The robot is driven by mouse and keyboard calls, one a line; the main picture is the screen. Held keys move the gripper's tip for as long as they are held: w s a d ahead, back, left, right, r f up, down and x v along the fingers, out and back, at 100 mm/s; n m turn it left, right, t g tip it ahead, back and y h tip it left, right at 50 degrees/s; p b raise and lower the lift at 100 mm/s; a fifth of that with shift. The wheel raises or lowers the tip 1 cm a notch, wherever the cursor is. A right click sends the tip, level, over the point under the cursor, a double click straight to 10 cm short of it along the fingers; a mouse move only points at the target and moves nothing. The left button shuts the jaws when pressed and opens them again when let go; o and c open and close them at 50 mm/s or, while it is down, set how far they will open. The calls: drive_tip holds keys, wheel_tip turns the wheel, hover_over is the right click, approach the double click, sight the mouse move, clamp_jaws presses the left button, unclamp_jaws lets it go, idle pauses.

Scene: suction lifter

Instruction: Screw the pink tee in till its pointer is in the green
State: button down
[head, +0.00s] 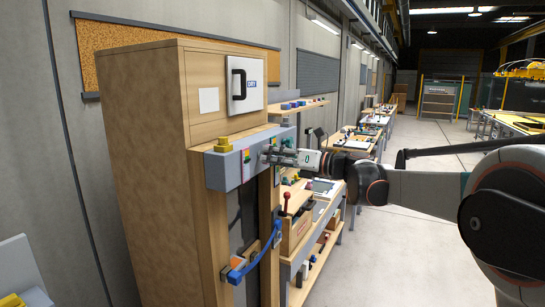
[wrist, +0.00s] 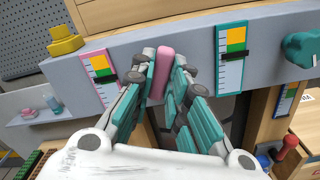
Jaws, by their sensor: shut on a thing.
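The pink tee (wrist: 163,72) stands upright between my fingers at the grey beam (wrist: 190,50) in the wrist view. My gripper (wrist: 163,82) is shut on it from both sides. The tee's lower part is hidden by the fingers. Left of it is a pink-edged gauge (wrist: 109,96) with coloured bands at its top. Its black pointer (wrist: 105,77) sits around the lower edge of those bands; the exact position is hard to tell. In the head view my gripper (head: 268,155) meets the front of the grey beam (head: 228,176), and the tee is hidden.
Right of the tee are a teal-edged gauge (wrist: 231,78) and a teal knob (wrist: 300,48). A yellow knob (wrist: 65,40) sits at left. In the head view a blue handle (head: 252,260) projects below the beam, and a bench (head: 300,262) stands beside the wooden cabinet (head: 150,150).

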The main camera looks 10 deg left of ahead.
drive_tip(key=c, duration=1.6)
unclamp_jaws()
drive_tip(key=shift+o, duration=0.2)
drive_tip(key=v, duration=1.2)
drive_tip(key=shift+s, duration=0.1)
drive_tip(key=s+d+f+n+h+b, duration=0.35)
drive_tip(key=s+f+n, duration=0.25)
drive_tip(key=s+f, duration=0.3)
drive_tip(key=s+d+f+n+h+b, duration=0.2)
drive_tip(key=s+f+n+h+b, duration=0.35)
drive_tip(key=s+f, duration=0.4)
drive_tip(key=s+d+f+n+h+b, duration=0.3)
drive_tip(key=s+d+f+n+h, duration=0.1)
drive_tip(key=s+d+f+n, duration=0.3)
drive_tip(key=s+d+f+n+t+h+b, duration=0.1)
drive_tip(key=s+d+f+n+h+b, duration=0.3)
drive_tip(key=s+d+f+n, duration=0.3)
drive_tip(key=s+f+n, duration=0.1)
drive_tip(key=s+f, duration=0.3)
drive_tip(key=f, duration=0.2)
drive_tip(key=shift+s+d, duration=0.3)
drive_tip(key=shift+s, duration=0.1)
